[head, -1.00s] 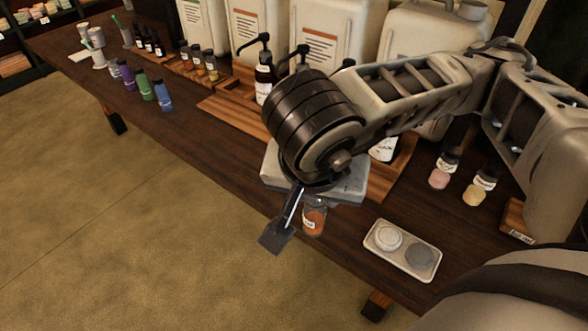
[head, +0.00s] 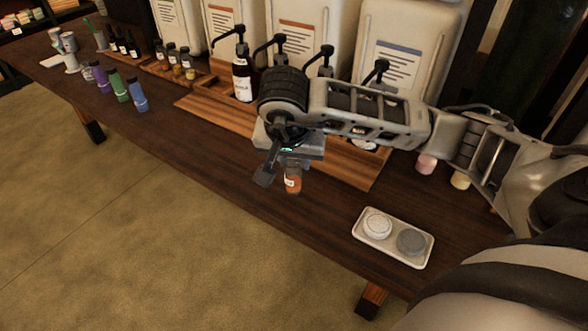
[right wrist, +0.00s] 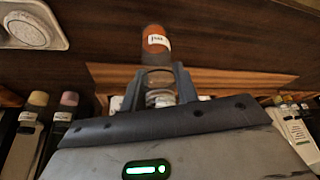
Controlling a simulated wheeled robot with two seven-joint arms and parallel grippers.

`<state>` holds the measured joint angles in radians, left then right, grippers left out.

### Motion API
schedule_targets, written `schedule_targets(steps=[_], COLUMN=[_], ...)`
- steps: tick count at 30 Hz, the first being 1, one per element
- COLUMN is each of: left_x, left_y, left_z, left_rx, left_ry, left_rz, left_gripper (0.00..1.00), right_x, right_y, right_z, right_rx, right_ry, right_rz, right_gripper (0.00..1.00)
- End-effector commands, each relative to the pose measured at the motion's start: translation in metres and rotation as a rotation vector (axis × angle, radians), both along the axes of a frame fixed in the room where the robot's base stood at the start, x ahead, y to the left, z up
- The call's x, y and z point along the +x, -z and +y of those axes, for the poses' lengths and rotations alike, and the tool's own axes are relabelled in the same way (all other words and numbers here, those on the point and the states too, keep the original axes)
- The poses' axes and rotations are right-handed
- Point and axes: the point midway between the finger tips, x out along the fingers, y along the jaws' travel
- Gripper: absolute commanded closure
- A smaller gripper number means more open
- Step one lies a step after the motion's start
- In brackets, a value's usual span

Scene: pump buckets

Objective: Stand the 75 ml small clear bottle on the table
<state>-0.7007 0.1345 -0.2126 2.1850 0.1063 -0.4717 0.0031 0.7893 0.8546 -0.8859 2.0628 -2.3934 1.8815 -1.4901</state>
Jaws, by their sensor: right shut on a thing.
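My right gripper (head: 291,160) is shut on the neck of a small clear bottle (head: 293,182) with orange contents and a white label. The bottle hangs roughly upright below the gripper, in front of the wooden stand; whether its base touches the table (head: 330,208) I cannot tell. In the right wrist view the bottle (right wrist: 157,44) sits between the two fingertips (right wrist: 160,74), its clear shoulder and threaded neck towards the palm and its orange part beyond. My left gripper is not in view.
A pale tray (head: 371,245) with a white and a grey round piece lies to the right. Pump bottles (head: 243,82) and large white canisters (head: 300,45) stand behind. Purple, green and blue bottles (head: 137,97) stand at the left. Bare table lies between bottle and tray.

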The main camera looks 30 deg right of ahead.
Motion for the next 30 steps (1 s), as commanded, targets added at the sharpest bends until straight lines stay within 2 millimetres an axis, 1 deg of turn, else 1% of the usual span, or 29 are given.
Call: schedule_targets(steps=[1, 3, 6, 14, 18, 19, 20, 21, 30], left_x=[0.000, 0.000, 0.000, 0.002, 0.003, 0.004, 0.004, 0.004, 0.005], left_y=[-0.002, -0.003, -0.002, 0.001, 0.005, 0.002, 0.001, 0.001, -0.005], left_z=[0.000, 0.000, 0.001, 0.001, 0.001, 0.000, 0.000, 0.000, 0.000], left_rx=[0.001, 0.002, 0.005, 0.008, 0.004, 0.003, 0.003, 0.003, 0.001], left_ry=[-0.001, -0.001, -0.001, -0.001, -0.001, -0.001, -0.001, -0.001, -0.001], left_rz=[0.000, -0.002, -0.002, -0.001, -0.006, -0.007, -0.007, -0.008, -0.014], left_gripper=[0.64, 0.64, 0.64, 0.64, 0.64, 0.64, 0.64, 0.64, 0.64], right_x=[-0.002, -0.002, -0.001, -0.001, -0.001, -0.001, -0.001, -0.001, -0.001], right_y=[0.010, 0.020, 0.028, 0.029, 0.034, 0.033, 0.032, 0.032, 0.030], right_z=[0.001, 0.001, 0.001, 0.001, 0.001, 0.001, 0.001, 0.001, 0.001], right_rx=[0.002, 0.002, 0.002, 0.002, 0.001, 0.001, 0.002, 0.002, 0.002], right_ry=[0.000, 0.000, -0.001, -0.001, 0.000, 0.000, 0.000, 0.000, 0.000], right_rz=[0.008, 0.006, 0.002, -0.001, 0.000, 0.000, 0.001, 0.001, 0.001], right_gripper=[0.97, 0.97, 0.97, 0.97, 0.97, 0.61, 0.53, 0.48, 0.48])
